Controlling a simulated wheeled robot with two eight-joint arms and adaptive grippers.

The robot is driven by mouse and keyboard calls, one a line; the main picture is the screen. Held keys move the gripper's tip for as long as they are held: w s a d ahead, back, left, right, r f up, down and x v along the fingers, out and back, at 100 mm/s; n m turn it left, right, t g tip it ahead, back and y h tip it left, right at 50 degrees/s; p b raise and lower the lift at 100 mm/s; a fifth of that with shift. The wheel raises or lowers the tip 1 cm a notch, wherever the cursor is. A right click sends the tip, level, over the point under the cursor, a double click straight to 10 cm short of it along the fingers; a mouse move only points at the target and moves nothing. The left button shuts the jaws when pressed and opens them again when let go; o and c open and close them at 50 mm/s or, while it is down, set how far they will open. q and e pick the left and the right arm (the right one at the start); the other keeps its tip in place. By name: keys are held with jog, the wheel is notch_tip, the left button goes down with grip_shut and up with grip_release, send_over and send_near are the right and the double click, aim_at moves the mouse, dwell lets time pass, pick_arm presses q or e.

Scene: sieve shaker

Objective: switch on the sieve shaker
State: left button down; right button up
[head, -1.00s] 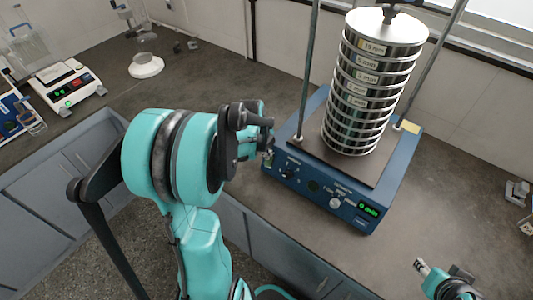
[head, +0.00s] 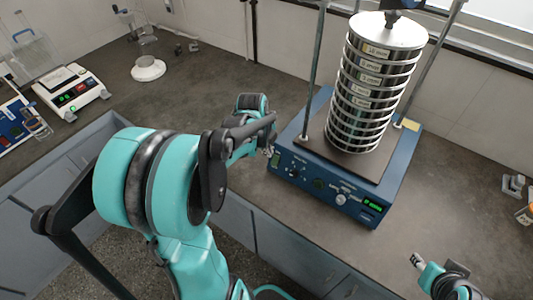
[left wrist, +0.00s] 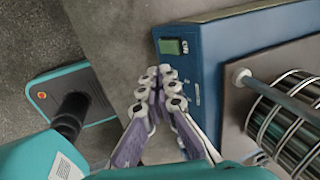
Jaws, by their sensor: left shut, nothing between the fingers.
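The sieve shaker (head: 330,185) is a blue box on the counter with a tall stack of metal sieves (head: 368,85) clamped between two rods. My left gripper (head: 268,150) is at the shaker's left front corner. In the left wrist view its fingertips (left wrist: 160,72) are together and empty, just below the switch; contact cannot be told. My right gripper (head: 417,260) is at the lower right, away from the shaker.
A white device (head: 72,92) with a red display and a blue device (head: 18,122) stand on the counter at the left. A round white base (head: 147,68) is at the back. Small items (head: 515,187) lie at the right edge.

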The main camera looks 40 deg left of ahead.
pick_arm(q)
jog(key=v, duration=0.2)
jog(key=p+v, duration=0.1)
jog(key=v, duration=0.2)
jog(key=shift+w+a+r, duration=0.15)
jog(key=shift+w+r, duration=0.05)
jog(key=shift+s, duration=0.1)
jog(key=s+d+n+t+b, duration=0.1)
jog(key=s+d+n+t, duration=0.1)
jog(key=s+d+n, duration=0.3)
jog(key=s+d+n+t+b, duration=0.2)
jog(key=s+d+n, duration=0.4)
jog(key=d+n, duration=0.6)
jog(key=shift+n, duration=0.5)
dwell(1.0)
